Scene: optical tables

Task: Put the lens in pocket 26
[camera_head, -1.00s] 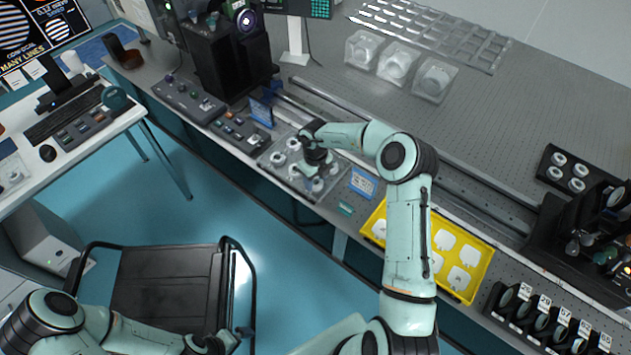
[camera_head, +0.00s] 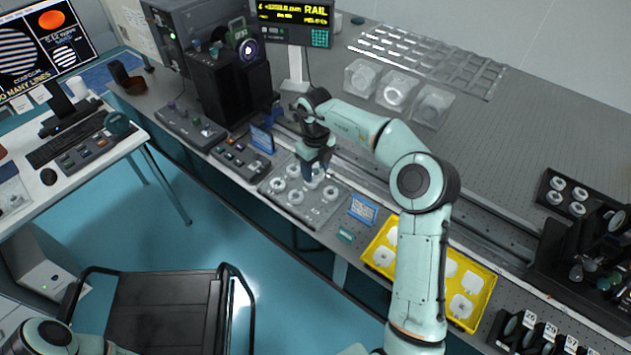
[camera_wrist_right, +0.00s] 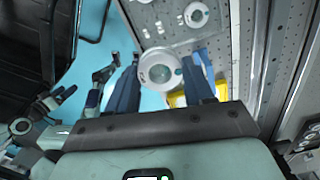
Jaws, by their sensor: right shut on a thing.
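My right gripper (camera_head: 316,172) is over the clear tray (camera_head: 322,213) of white ring-mounted lenses. In the right wrist view its two dark fingers (camera_wrist_right: 162,82) are shut on a lens (camera_wrist_right: 160,68), a white ring with a clear centre. The held lens is largely hidden by the fingers in the head view. The black rack of pockets (camera_head: 497,333) is at the bottom right, cut by the frame edge. Its leftmost visible label (camera_head: 530,318) seems to read 26. My left gripper (camera_wrist_right: 106,73) appears small in the right wrist view; its jaws are unclear.
A yellow tray (camera_head: 488,287) with white pieces lies between the clear tray and the rack. A long rail (camera_head: 470,232) runs behind them. A black holder with white rings (camera_head: 545,197) and dark optics equipment (camera_head: 590,240) stand at the right.

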